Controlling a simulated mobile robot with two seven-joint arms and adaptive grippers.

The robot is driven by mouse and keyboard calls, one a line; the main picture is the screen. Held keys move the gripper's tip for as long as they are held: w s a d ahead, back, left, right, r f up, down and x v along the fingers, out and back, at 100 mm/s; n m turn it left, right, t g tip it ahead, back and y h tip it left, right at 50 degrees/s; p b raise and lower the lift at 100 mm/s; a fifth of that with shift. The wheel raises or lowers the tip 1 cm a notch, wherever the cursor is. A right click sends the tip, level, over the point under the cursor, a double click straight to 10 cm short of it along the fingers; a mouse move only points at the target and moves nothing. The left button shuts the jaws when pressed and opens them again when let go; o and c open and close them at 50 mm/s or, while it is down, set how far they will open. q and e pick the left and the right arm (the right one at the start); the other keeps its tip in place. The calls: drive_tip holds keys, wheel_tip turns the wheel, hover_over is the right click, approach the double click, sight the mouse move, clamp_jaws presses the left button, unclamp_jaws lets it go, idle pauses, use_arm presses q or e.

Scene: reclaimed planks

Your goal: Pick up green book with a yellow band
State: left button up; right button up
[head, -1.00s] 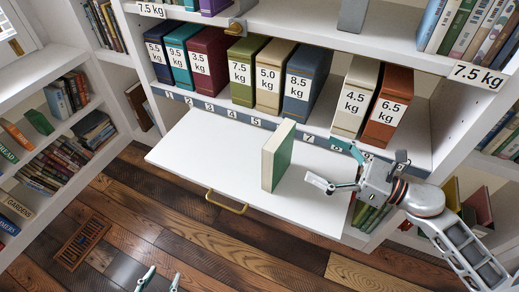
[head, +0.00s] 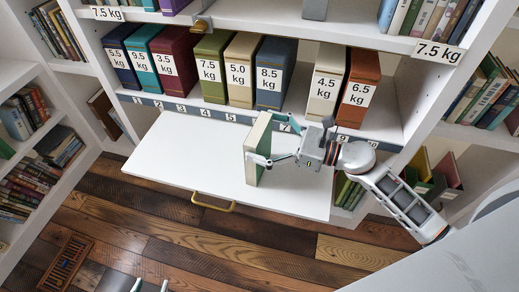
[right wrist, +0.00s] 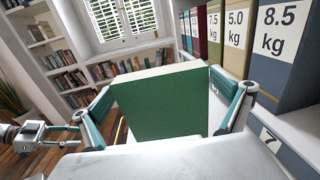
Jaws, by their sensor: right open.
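A green book (head: 259,150) with a cream edge stands upright on the white pull-out shelf (head: 190,160). Its broad green cover (right wrist: 160,105) fills the middle of the right wrist view; no yellow band shows on it. My right gripper (head: 262,142) is open, with one finger on either side of the book. In the right wrist view its fingertips (right wrist: 160,88) lie at the book's two side edges; I cannot tell whether they touch. My left gripper (head: 150,286) is at the bottom edge of the head view, its two tips apart and empty, far from the book.
Labelled binders, such as a blue 8.5 kg one (head: 275,75) and a cream 4.5 kg one (head: 326,82), stand in a row behind the numbered ledge (head: 180,107). The pull-out shelf has a brass handle (head: 213,204) and is clear left of the book.

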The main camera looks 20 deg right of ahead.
drive_tip(key=shift+w+a+f, duration=0.1)
drive_tip(key=shift+w+a, duration=0.15)
drive_tip(key=shift+a, duration=0.05)
drive_tip(key=c, duration=1.8)
drive_tip(key=shift+r, duration=0.2)
drive_tip(key=shift+c, duration=0.2)
